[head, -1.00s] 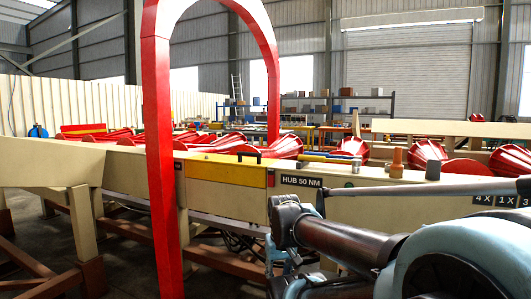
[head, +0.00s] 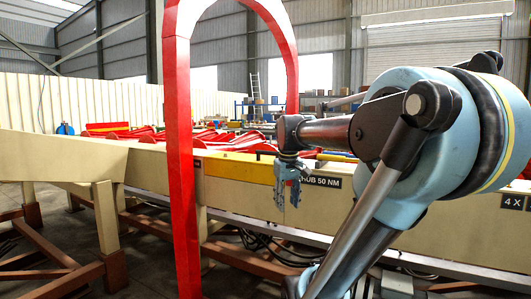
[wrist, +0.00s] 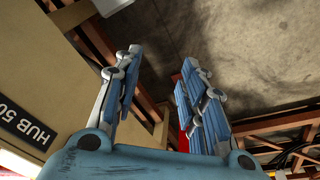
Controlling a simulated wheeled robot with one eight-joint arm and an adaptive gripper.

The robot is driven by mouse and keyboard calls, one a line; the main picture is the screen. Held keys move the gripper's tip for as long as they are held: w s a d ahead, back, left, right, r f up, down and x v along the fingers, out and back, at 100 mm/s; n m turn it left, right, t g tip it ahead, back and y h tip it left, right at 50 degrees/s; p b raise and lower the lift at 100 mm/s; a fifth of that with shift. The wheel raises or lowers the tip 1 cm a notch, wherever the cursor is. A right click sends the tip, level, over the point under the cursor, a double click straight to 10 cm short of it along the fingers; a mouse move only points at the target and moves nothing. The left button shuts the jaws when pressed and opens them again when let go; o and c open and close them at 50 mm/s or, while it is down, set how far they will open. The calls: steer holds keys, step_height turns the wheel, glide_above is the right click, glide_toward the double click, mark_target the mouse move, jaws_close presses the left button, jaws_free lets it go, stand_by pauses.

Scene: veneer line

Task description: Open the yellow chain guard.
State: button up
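The yellow chain guard (head: 232,170) is a long yellow panel along the upper face of the cream beam, just right of the red arch's near post, in the head view. It looks closed and flat against the beam; a small dark handle (head: 266,153) shows at its top near the right end. My gripper (head: 287,203) points down in front of the guard's right end, beside the HUB 50 NM label, and covers part of it. In the wrist view my gripper (wrist: 160,70) has its two blue fingers apart with nothing between them. I cannot make out the guard there.
The red arch (head: 181,150) stands close left of the guard. The cream beam (head: 245,197) runs across the view, its HUB label (head: 322,182) right of my gripper. Red parts (head: 215,136) lie behind. Brown timber supports (head: 45,240) stand low at left.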

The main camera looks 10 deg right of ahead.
steer(key=w+a+r+n, duration=0.1)
steer(key=w+r+n, duration=0.3)
steer(key=w+r, duration=1.7)
steer(key=w+a+r+n, duration=0.1)
steer(key=w+r+n, duration=0.15)
steer(key=w, duration=0.75)
steer(key=w+a+r+n, duration=0.1)
steer(key=w+r, duration=0.3)
steer(key=w, duration=0.5)
steer(key=shift+h, duration=0.4)
steer(key=x, duration=1.7)
steer(key=shift+s+d, duration=0.1)
jaws_close()
